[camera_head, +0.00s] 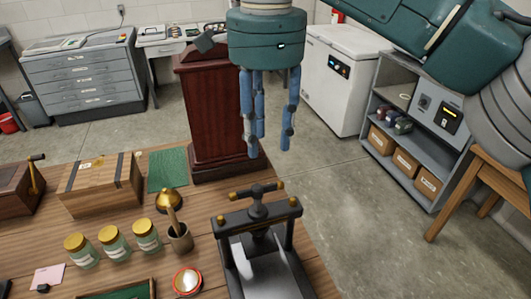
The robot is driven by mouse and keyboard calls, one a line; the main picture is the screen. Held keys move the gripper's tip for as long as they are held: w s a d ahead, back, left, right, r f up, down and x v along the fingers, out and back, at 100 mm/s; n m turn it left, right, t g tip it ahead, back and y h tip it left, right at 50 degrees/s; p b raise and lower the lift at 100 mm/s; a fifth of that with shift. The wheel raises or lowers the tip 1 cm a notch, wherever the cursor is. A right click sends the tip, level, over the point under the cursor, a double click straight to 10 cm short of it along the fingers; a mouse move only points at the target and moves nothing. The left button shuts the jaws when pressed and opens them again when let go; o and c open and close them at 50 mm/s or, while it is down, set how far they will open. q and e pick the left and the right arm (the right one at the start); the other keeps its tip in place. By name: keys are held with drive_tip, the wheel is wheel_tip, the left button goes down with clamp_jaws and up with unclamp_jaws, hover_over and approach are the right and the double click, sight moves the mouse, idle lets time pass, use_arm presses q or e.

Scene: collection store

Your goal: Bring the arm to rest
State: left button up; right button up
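My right gripper (267,145) hangs from the top centre, fingers pointing down. Its blue fingers are spread apart with nothing between them. It hangs in front of the dark red wooden cabinet's right side and, in the picture, above the black screw press (258,215). I see a gap between the fingertips and the press, but cannot judge the exact height. My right arm comes in from the upper right. My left gripper is not in view.
The red cabinet (205,120) stands behind. A grey shelf (418,165) and wooden stool (490,175) are right; floor between is clear.

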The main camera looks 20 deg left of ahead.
drive_tip(key=shift+r, duration=0.45)
